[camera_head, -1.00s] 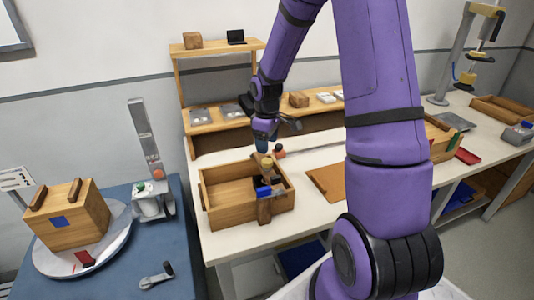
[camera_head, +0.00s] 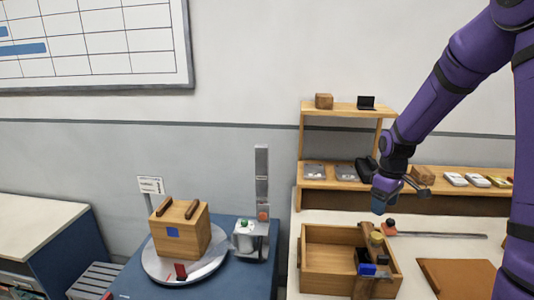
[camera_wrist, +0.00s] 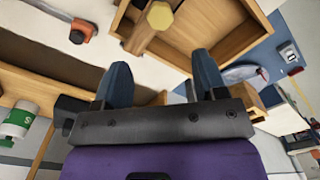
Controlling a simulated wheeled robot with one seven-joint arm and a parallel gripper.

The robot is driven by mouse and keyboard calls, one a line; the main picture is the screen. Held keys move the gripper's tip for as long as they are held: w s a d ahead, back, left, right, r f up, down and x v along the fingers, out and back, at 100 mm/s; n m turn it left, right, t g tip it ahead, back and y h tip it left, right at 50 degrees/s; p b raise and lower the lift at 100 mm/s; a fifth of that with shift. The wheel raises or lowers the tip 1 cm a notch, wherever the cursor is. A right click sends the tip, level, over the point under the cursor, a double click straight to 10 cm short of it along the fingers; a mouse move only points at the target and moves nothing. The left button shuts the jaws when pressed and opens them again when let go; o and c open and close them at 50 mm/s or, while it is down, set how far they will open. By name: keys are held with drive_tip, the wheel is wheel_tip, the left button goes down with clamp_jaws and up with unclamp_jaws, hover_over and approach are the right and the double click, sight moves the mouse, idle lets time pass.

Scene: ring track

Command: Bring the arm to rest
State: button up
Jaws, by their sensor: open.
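My gripper (camera_head: 381,205) hangs from my purple arm above the white bench, over the back right part of an open wooden box (camera_head: 328,268). In the wrist view its two blue-grey fingers (camera_wrist: 160,78) stand apart with nothing between them. A wooden tool with a yellowish end (camera_head: 376,238) leans at the box's right side, below the gripper; this end also shows beyond the fingers in the wrist view (camera_wrist: 160,15). A blue item (camera_head: 367,269) sits beside it in the box.
A turntable (camera_head: 157,264) with a wooden crate (camera_head: 180,236) stands on a blue table at left. A shelf (camera_head: 312,180) with small items runs behind the bench.

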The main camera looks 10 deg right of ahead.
drive_tip(key=s+a+r+m+t, duration=0.1)
drive_tip(key=s+a+r, duration=0.25)
drive_tip(key=r, duration=0.25)
drive_tip(key=s+a+r+m+t+h, duration=0.1)
drive_tip(key=s+a+r, duration=0.1)
drive_tip(key=s+r, duration=0.25)
drive_tip(key=s+a+r+m+t, duration=0.1)
drive_tip(key=s+a+r, duration=0.2)
drive_tip(key=r, duration=0.4)
drive_tip(key=s+a+r+m+t, duration=0.1)
drive_tip(key=s+a+r, duration=0.1)
drive_tip(key=s, duration=0.5)
drive_tip(key=s+a+r+m+t+y, duration=0.1)
drive_tip(key=s+a+r+m, duration=0.1)
drive_tip(key=s, duration=0.6)
drive_tip(key=shift+s+a+r, duration=0.25)
drive_tip(key=shift+s+r, duration=0.05)
drive_tip(key=shift+r, duration=0.2)
